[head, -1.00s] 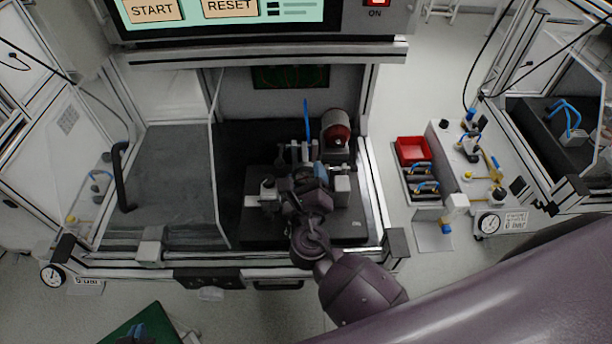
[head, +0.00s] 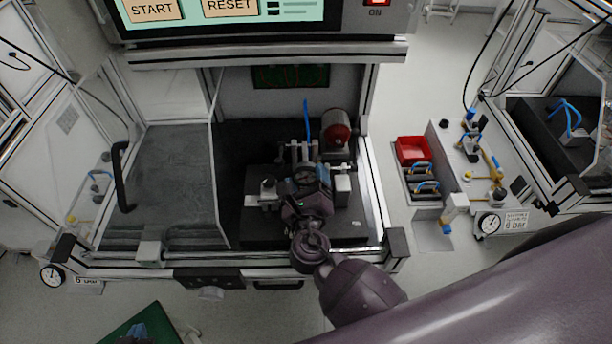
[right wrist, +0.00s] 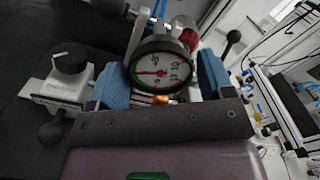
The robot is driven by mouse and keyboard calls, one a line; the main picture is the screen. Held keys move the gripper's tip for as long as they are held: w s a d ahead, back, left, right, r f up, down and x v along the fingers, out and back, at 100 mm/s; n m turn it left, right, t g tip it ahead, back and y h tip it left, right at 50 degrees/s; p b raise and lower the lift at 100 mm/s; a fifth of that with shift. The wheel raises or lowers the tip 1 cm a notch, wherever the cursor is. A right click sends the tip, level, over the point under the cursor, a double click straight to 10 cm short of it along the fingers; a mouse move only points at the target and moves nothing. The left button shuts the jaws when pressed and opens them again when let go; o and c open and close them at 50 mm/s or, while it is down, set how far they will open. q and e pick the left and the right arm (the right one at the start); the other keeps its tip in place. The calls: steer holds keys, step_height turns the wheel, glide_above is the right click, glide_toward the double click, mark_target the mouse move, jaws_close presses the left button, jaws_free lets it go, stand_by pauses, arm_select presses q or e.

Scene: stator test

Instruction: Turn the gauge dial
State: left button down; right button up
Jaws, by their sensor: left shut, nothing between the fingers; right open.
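The gauge dial (right wrist: 162,66) shows in the right wrist view as a round gauge with a black rim, a white face, a green band and a red needle. My right gripper (right wrist: 163,80) is open, with a blue finger pad on either side of the gauge. Whether the pads touch the rim cannot be told. In the head view the right gripper (head: 308,178) is over the fixture inside the test cell and partly hides the gauge. My left gripper (head: 137,331) is shut and empty at the bottom left edge, its blue fingertips above a green surface.
A black knob with a white line (right wrist: 70,58) stands left of the gauge. A red-and-dark cylinder (head: 337,130) and an upright blue lever (head: 307,119) are behind the fixture. A clear door (head: 170,170) stands left of it. A red bin (head: 412,150) is outside, right.

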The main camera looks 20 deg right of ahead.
steer(key=b+v, duration=0.1)
steer(key=v, duration=0.9)
steer(key=shift+s, duration=0.15)
